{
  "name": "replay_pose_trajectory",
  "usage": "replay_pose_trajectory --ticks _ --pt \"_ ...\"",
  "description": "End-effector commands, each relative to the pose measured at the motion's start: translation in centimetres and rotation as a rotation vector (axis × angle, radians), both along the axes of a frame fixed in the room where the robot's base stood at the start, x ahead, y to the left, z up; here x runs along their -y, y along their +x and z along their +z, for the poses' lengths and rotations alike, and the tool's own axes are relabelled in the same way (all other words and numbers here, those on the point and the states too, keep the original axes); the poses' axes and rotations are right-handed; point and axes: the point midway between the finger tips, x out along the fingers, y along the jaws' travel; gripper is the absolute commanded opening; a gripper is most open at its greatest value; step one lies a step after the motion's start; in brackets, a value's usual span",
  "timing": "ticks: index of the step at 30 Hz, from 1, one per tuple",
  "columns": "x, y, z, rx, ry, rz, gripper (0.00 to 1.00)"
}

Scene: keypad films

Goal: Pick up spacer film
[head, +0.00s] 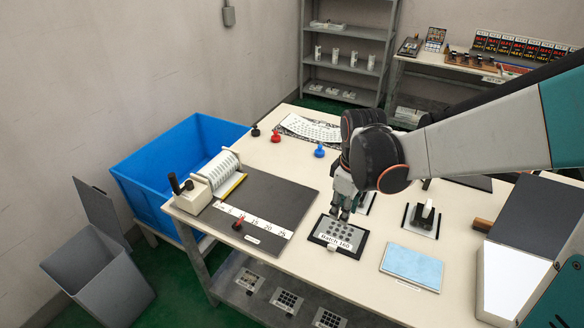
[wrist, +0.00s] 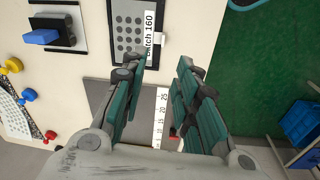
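No sheet is labelled as spacer film, so I cannot tell for sure which thing it is. A dark-framed plate marked "Batch 160" (head: 322,238) with a grid of dark round dots lies on the table; it also shows at the top of the wrist view (wrist: 120,50). A light blue sheet (head: 412,265) lies to its right. My gripper (head: 345,213) hangs over the far edge of the plate in the head view. In the wrist view my gripper (wrist: 162,64) has its teal fingers apart, with nothing between them.
A dark cutting mat with a numbered ruler (head: 262,222) lies left of the plate. A blue bin (head: 165,165) stands beyond the table's left edge. Red, blue and black knobs sit near the back edge.

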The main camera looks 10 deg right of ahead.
Motion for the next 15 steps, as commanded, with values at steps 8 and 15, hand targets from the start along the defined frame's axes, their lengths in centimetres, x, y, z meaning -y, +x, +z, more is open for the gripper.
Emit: replay_pose_trajectory --ticks 8,15 --pt "0.2 1.6 -3.0 -0.083 -0.005 0.125 0.28" --pt "0.2 1.7 -6.2 -0.092 -0.004 0.138 0.28"
